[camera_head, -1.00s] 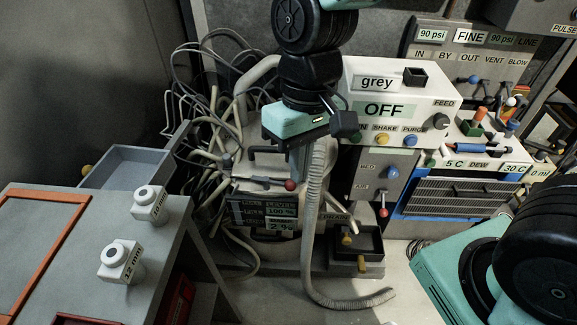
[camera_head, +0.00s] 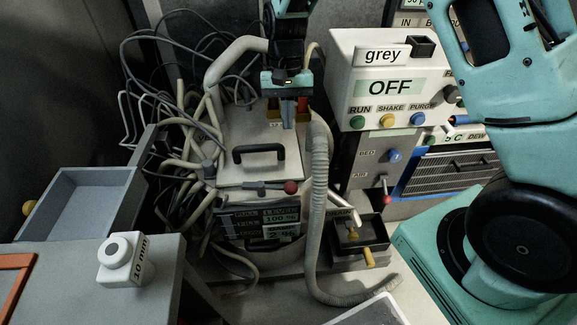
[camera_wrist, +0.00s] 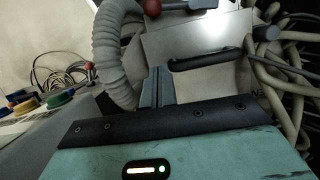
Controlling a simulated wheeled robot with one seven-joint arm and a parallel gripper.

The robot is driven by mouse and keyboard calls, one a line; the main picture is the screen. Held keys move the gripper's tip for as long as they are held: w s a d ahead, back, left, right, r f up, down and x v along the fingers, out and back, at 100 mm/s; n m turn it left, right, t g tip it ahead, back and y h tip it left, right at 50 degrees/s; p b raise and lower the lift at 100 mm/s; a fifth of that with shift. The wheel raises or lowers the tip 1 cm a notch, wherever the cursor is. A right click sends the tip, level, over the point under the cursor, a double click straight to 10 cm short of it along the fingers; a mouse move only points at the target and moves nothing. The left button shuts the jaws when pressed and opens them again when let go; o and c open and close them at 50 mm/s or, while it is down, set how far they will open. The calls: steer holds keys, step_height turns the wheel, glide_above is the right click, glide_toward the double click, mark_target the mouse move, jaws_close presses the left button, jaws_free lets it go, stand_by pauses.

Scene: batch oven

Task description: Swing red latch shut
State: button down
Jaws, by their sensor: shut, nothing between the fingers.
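The red latch is a grey lever with a red ball (camera_head: 291,187) at its right end. It lies across the front edge of a pale box lid (camera_head: 232,172), just above a dark label panel. The red ball also shows at the top of the wrist view (camera_wrist: 152,7). My gripper (camera_head: 288,122) points down over the back right of the lid, behind the latch and apart from it. Its fingers are shut and empty. In the wrist view my gripper (camera_wrist: 158,82) is beside the lid's black handle (camera_wrist: 205,60).
A ribbed hose (camera_head: 320,190) runs down close to the red ball's right. Cables crowd the box's left side. A white unit marked OFF (camera_head: 390,88) stands at the right. A grey open drawer (camera_head: 85,200) and a small black tray (camera_head: 372,232) flank the box.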

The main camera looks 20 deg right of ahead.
mark_target(270, 187)
steer(key=b+x, duration=0.1)
steer(key=x, duration=0.8)
steer(key=shift+s+f, duration=0.15)
steer(key=s, duration=0.1)
steer(key=s+a+f, duration=0.1)
steer(key=shift+s+f, duration=0.15)
steer(key=shift+s, duration=0.25)
steer(key=shift+s+a+f, duration=0.15)
steer(key=shift+s+a, duration=0.1)
steer(key=shift+s, duration=0.25)
